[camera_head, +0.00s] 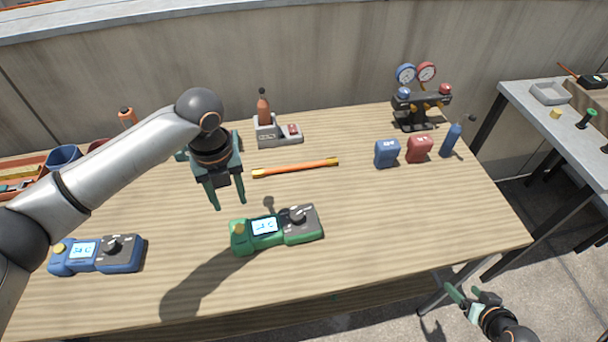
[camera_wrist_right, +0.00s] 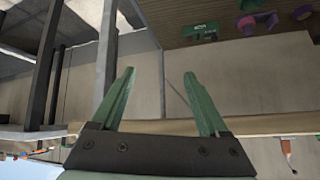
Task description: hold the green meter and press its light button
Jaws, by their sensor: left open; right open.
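The green meter (camera_head: 275,229) lies face up on the wooden table, near its front middle, with a small screen, a dark dial on its right and a yellow button at its left end. I cannot tell which control is the light button. My left gripper (camera_head: 229,203) is open and empty, pointing down above the table just behind and left of the green meter, apart from it. My right gripper (camera_head: 468,298) is low beyond the table's front right edge, far from the meter. In the right wrist view its two green fingers (camera_wrist_right: 158,85) are apart with nothing between them.
A similar blue meter (camera_head: 97,255) lies at the front left. An orange bar (camera_head: 296,168) lies behind the green meter. Blue (camera_head: 387,153) and red (camera_head: 419,149) blocks, a blue bottle (camera_head: 452,140) and a gauge set (camera_head: 417,100) stand back right. The front right tabletop is clear.

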